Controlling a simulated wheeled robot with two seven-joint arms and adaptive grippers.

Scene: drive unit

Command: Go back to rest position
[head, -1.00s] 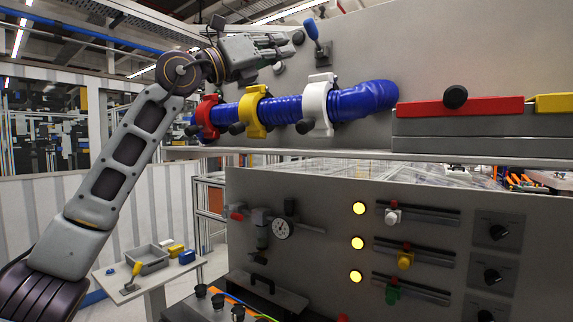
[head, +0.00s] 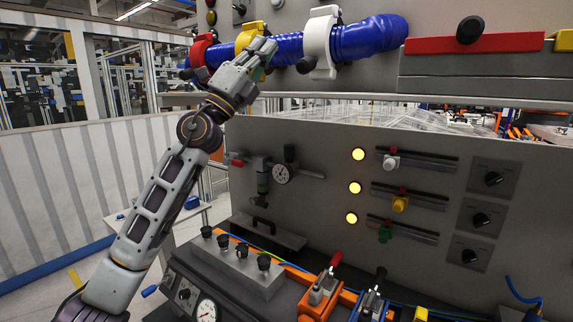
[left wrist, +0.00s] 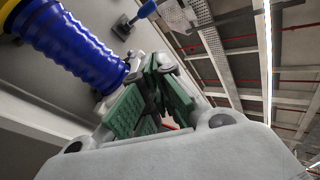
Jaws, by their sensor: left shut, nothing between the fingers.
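My left gripper (head: 262,52) is in the upper left part of the head view. It is in front of the blue hose (head: 290,47) in the picture and covers part of the yellow clamp (head: 247,36). The gripper is shut and empty. In the left wrist view its green-padded fingers (left wrist: 152,95) come together beside the blue hose (left wrist: 72,45). Whether the fingers touch the hose cannot be told. My right gripper is in neither view.
A red clamp (head: 203,50) and a white clamp (head: 322,42) hold the hose on the upper panel.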

